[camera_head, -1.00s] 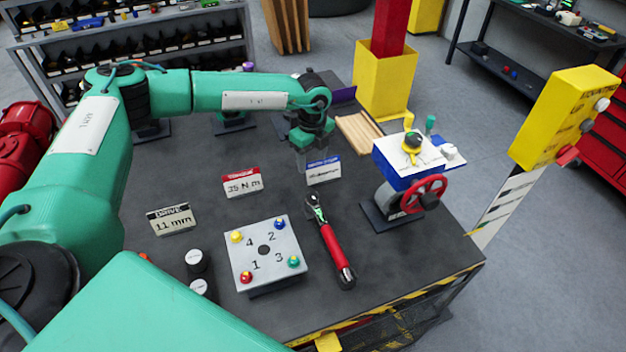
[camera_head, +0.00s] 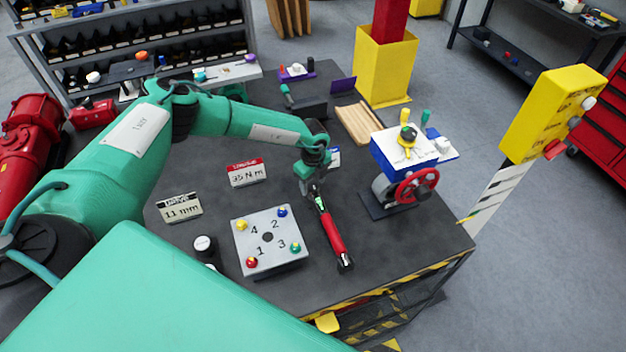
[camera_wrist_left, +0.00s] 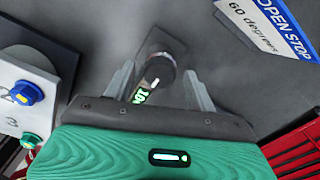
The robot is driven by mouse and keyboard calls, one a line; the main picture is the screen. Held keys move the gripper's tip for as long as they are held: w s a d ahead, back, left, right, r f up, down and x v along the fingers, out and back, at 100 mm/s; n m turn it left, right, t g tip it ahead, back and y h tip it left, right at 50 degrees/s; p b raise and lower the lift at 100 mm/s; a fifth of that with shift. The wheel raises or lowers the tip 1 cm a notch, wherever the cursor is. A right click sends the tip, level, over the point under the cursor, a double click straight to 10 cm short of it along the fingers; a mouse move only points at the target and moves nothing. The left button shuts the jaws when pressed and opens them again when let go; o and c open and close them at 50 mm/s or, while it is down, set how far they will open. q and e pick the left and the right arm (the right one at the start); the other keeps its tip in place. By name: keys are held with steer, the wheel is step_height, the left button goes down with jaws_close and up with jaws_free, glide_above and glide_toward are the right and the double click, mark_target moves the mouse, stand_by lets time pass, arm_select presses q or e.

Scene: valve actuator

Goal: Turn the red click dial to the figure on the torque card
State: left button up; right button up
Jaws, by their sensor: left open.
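A wrench with a red handle (camera_head: 332,235) lies on the dark table, its dark end toward the front edge. No separate red click dial can be made out on it. Its lit green display and round dark head (camera_wrist_left: 160,68) show in the left wrist view; the display's figure is not clear. My left gripper (camera_head: 311,190) is open over the wrench's head end, with a finger on either side of it in the wrist view. The torque card (camera_head: 247,174) has a red header and reads 35 N m. My right gripper is not in view.
A grey plate (camera_head: 267,238) with numbered coloured knobs stands left of the wrench. A drive card (camera_head: 180,208) reads 11 mm. The blue-and-white valve unit (camera_head: 405,150) with a red handwheel (camera_head: 417,186) stands to the right. The open stop card (camera_wrist_left: 270,25) is close to the gripper.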

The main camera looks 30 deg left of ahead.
arm_select(q)
steer(key=c, duration=1)
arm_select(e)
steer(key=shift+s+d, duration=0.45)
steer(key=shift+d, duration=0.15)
